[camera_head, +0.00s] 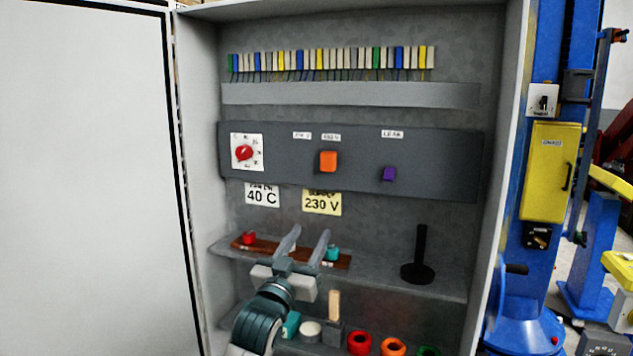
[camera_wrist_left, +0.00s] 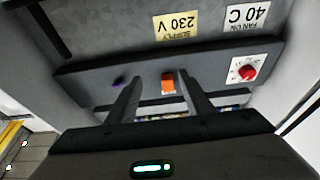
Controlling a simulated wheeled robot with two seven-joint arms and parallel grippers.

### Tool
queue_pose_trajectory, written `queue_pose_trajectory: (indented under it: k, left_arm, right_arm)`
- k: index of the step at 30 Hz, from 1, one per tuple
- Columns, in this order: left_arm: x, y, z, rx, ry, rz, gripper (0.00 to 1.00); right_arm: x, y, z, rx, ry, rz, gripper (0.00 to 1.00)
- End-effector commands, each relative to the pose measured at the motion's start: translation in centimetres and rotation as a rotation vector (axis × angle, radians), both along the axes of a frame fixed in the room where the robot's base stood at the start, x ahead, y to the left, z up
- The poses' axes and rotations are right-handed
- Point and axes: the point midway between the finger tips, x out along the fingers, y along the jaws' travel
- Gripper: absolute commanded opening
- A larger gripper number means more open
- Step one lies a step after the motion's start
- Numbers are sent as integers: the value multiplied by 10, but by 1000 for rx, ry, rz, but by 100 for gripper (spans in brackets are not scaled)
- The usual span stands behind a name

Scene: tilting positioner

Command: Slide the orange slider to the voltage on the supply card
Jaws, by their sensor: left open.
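The orange slider (camera_head: 328,161) sits on the dark grey panel (camera_head: 290,170) inside the cabinet, under the right one of two small white voltage labels (camera_head: 331,137). The left label (camera_head: 302,135) is too blurred to read surely. The yellow supply card (camera_head: 322,202) below the panel reads 230 V; it shows upside down in the left wrist view (camera_wrist_left: 176,24). My left gripper (camera_head: 307,238) is open and empty, below the card in the head view. In the left wrist view the orange slider (camera_wrist_left: 168,83) appears between its two fingers, apart from them. My right gripper is not in view.
A red dial (camera_head: 244,153) and a purple knob (camera_head: 389,174) flank the slider. The shelf below holds a brown strip (camera_head: 262,246) with red and teal pieces and a black post (camera_head: 420,255). The cabinet door (camera_head: 90,180) stands open at left.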

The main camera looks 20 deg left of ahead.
Motion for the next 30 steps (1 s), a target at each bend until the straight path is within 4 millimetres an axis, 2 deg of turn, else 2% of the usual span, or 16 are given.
queue_pose_trajectory:
  k: [1,3,6,20,26,30]
  left_arm:
    - [-6,2,30,-3,-35,1,47]
    - [-12,3,53,-5,-67,2,47]
    - [-17,4,69,-9,-90,3,47]
    - [-16,5,73,-10,-93,4,47]
    - [-3,4,79,-10,-92,4,47]
    - [14,4,88,-10,-92,4,47]
  right_arm:
    - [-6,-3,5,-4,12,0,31]
    - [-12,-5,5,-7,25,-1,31]
    - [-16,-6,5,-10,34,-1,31]
    - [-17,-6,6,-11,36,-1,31]
    - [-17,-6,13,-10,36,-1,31]
    - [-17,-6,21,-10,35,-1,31]
